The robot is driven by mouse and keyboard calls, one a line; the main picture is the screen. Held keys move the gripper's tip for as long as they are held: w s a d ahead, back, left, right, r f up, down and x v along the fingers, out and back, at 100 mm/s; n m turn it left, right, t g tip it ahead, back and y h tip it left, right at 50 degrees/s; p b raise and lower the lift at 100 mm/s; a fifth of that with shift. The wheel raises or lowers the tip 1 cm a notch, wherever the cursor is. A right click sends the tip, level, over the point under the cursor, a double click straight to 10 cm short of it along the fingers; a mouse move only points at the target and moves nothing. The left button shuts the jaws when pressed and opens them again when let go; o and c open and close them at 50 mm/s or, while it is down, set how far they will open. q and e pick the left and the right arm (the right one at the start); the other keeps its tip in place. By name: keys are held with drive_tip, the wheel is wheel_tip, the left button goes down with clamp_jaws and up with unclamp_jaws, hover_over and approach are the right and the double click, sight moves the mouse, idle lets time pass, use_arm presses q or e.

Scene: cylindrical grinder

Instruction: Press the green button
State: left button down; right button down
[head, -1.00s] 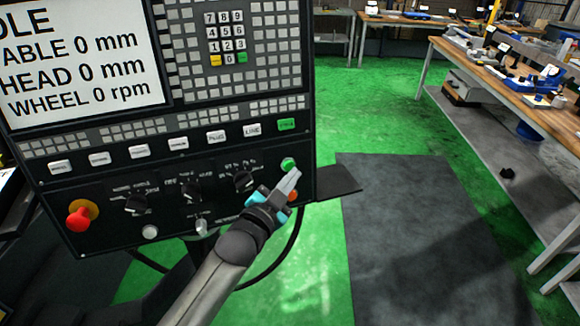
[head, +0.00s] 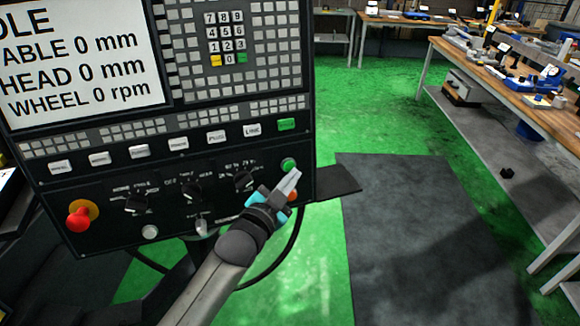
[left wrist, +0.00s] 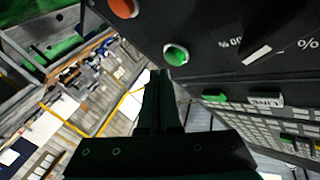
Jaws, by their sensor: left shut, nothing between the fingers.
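The round green button (head: 288,164) is at the lower right of the dark control panel. It also shows in the left wrist view (left wrist: 176,54), with the orange button (left wrist: 123,8) to its left. My left gripper (head: 296,174) is shut and empty, its fingertips close to the green button and just below it in the head view. Whether the tips touch the button cannot be told. In the left wrist view the dark fingers (left wrist: 156,80) point up toward the button, their tips just below it. My right gripper is not in view.
The panel also has an orange button (head: 292,195) partly behind my fingers, a red mushroom button (head: 78,218), knobs, and a square green key (head: 287,124). A small dark shelf (head: 336,182) juts out at the right.

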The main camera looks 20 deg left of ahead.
use_arm(q)
drive_tip(key=shift+w+a, duration=0.15)
idle(0.4)
drive_tip(key=shift+w+a, duration=0.15)
drive_tip(key=shift+w, duration=0.05)
drive_tip(key=shift+w+a+f, duration=0.15)
drive_tip(key=shift+w+a, duration=0.1)
drive_tip(key=shift+w, duration=0.05)
idle(0.8)
idle(0.3)
drive_tip(key=shift+s+d+p, duration=0.5)
drive_tip(key=shift+s+p, duration=0.05)
drive_tip(key=shift+s, duration=0.1)
drive_tip(key=s+d+p, duration=0.1)
drive_tip(key=s, duration=0.1)
drive_tip(key=s+d+r+p, duration=0.1)
drive_tip(key=s+d+p, duration=0.1)
drive_tip(key=shift+r, duration=0.1)
